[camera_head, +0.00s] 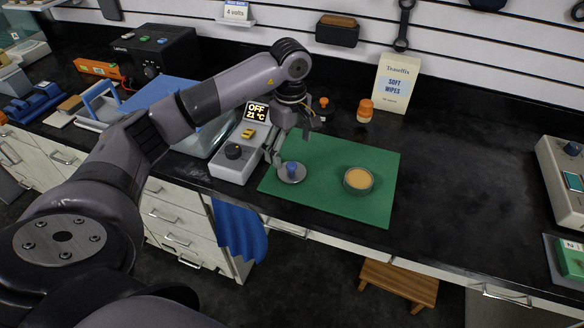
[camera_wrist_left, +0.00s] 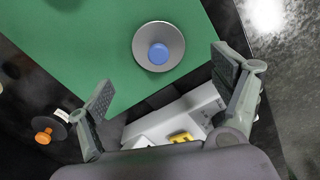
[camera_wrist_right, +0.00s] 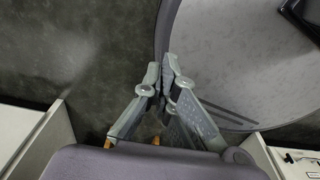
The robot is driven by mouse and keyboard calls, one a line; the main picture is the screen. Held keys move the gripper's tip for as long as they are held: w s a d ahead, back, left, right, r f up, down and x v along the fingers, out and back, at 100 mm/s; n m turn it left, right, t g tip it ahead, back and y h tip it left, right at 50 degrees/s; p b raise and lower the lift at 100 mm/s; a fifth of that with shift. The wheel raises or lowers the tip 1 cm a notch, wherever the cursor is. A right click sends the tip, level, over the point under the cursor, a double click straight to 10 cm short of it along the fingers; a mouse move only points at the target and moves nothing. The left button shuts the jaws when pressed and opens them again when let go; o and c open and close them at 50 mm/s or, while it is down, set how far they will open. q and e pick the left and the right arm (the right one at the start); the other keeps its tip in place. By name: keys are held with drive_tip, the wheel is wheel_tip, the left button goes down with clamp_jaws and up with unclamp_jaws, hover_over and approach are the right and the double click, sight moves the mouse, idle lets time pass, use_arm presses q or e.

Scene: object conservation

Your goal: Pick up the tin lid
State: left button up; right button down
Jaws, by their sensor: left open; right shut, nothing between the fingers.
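The tin lid (camera_head: 291,172) is a grey disc with a blue knob, lying on the green mat (camera_head: 335,207) near its left edge. It also shows in the left wrist view (camera_wrist_left: 158,46), flat on the mat. The open tin (camera_head: 358,180) with yellowish contents stands to its right on the mat. My left gripper (camera_head: 280,145) is above the lid and slightly to the left. In the left wrist view its fingers (camera_wrist_left: 165,80) are wide apart and empty, with the lid beyond them. My right gripper (camera_wrist_right: 163,75) is shut and empty, away from the bench top, over the floor.
A grey heater unit (camera_head: 232,160) reading OFF 21 °C stands just left of the mat. The bench (camera_head: 460,170) right of the mat is clear. A blue cloth (camera_head: 240,232) hangs at the front.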

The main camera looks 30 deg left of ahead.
sight(292, 164)
use_arm(q)
drive_tip(key=shift+f, duration=0.9)
wheel_tip(292, 164, down, 4)
drive_tip(key=shift+w+d+r+p, duration=0.1)
drive_tip(key=shift+r+p, duration=0.05)
drive_tip(key=shift+p, duration=0.9)
drive_tip(key=shift+f, duration=0.55)
use_arm(e)
drive_tip(key=r, duration=0.1)
drive_tip(key=w+r, duration=0.1)
drive_tip(key=shift+r, duration=0.3)
use_arm(q)
drive_tip(key=shift+c, duration=0.3)
drive_tip(key=c, duration=1.1)
use_arm(e)
drive_tip(key=shift+w, duration=0.2)
